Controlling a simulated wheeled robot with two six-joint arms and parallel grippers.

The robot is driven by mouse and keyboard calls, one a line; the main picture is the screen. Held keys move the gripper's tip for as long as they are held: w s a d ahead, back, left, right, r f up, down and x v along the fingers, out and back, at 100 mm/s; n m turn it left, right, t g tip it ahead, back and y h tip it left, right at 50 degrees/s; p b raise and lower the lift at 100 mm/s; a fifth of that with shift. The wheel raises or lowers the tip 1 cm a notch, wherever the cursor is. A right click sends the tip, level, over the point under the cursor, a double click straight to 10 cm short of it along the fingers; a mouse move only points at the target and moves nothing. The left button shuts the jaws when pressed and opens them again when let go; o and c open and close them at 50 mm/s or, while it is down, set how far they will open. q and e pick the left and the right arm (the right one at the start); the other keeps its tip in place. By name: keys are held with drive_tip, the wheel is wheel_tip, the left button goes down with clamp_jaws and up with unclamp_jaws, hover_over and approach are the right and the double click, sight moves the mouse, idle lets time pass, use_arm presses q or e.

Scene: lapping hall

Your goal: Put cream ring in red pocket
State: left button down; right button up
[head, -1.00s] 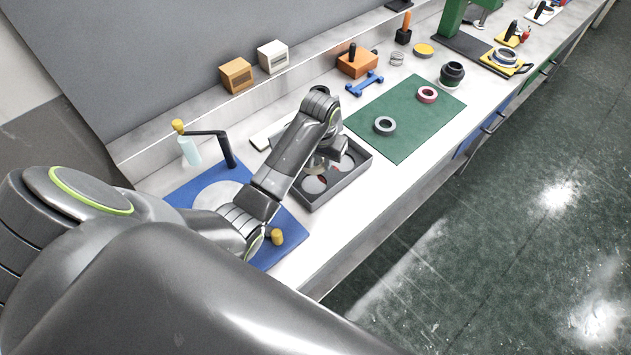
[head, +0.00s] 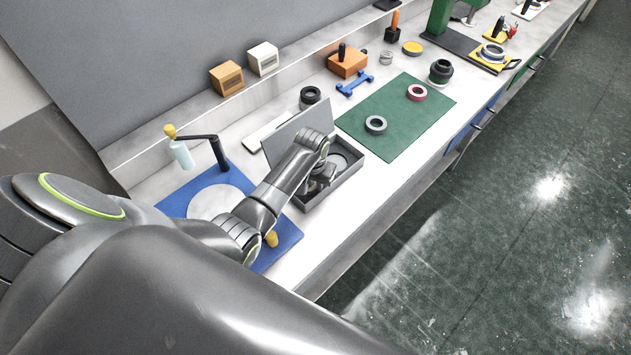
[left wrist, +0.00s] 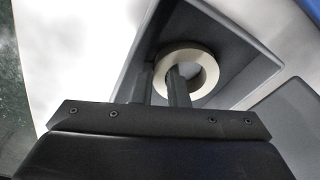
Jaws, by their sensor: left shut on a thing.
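The cream ring (left wrist: 205,70) shows in the left wrist view. My left gripper (left wrist: 165,82) is shut on its wall, one finger inside the ring and one outside. The ring is at a corner of the dark grey tray (left wrist: 138,75); whether it touches the floor I cannot tell. In the head view my left gripper (head: 322,178) reaches down into the tray (head: 349,178) and hides the ring. A flat grey panel (head: 283,141) stands tilted at the tray's back left side. No red pocket shows now. My right gripper is not in view.
A green mat (head: 400,122) right of the tray bears a grey ring (head: 375,125) and a pinkish-red ring (head: 417,93). A blue mat (head: 288,228) with a crank stand (head: 221,154) is at left.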

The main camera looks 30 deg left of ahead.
sight(313, 189)
use_arm(q)
drive_tip(key=shift+f, duration=0.15)
drive_tip(key=c, duration=1.7)
unclamp_jaws()
wheel_tip(313, 189, up, 12)
drive_tip(key=s, duration=0.1)
drive_tip(key=shift+s, duration=0.2)
